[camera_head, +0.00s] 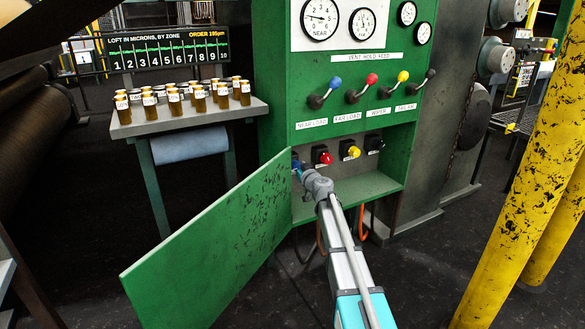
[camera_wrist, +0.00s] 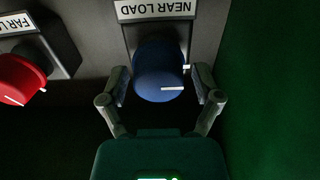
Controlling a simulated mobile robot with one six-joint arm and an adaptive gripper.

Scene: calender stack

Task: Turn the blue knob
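The blue knob (camera_wrist: 160,72) sits under a NEAR LOAD label in the wrist view, with a white mark on its face and side. My gripper (camera_wrist: 161,82) has one finger on each side of it. The fingers are apart, and narrow dark gaps seem to show between the pads and the knob. In the head view my gripper (camera_head: 301,175) reaches into the open lower compartment of the green cabinet, at its left end. It hides most of the blue knob there.
The red knob (camera_wrist: 22,80) is left of the blue one in the wrist view. A yellow knob (camera_head: 353,151) is further along in the head view. The open green door (camera_head: 215,250) stands left of my arm. Coloured levers are above. Yellow posts (camera_head: 530,170) stand at right.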

